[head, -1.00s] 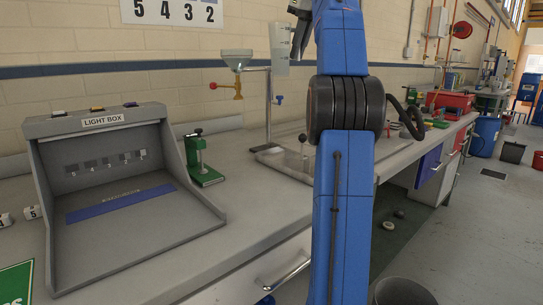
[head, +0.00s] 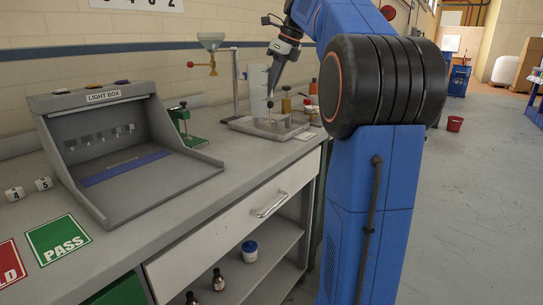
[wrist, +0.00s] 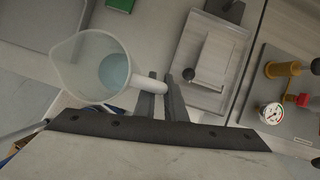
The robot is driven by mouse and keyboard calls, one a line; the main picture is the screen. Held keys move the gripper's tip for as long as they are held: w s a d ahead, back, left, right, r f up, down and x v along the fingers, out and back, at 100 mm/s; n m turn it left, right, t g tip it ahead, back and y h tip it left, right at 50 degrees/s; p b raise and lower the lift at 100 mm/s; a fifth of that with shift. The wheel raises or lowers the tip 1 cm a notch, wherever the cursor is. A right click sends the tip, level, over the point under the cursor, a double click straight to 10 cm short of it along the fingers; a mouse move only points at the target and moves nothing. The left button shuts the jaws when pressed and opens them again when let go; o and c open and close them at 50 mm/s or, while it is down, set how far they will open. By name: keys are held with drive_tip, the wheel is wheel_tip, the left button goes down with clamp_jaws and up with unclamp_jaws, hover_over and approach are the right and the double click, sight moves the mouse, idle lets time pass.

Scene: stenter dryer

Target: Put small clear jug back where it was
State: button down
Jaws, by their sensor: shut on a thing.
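The small clear jug (wrist: 95,68) fills the upper left of the wrist view, translucent, with a pale blue patch inside. Its handle (wrist: 150,84) points right, to my gripper (wrist: 163,95), which is shut on it. In the head view my gripper (head: 271,88) points down, near the shallow metal tray (head: 245,126) on the bench. The tray (wrist: 190,96) lies right of the jug in the wrist view.
The light box (head: 205,172) stands on the bench at the left, with a green press (head: 183,130) beside it. A gauge (wrist: 272,112) with yellow and red fittings is at the right of the wrist view.

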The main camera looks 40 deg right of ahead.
drive_tip(key=shift+s+a+f, duration=0.1)
drive_tip(key=shift+s+f, duration=0.1)
drive_tip(key=shift+f, duration=2.5)
drive_tip(key=shift+s+a+f, duration=0.1)
drive_tip(key=shift+s+f, duration=0.05)
drive_tip(key=shift+f, duration=2.55)
drive_tip(key=shift+f, duration=0.1)
drive_tip(key=c, duration=1.8)
unclamp_jaws()
drive_tip(key=v, duration=1.2)
drive_tip(key=shift+d, duration=0.15)
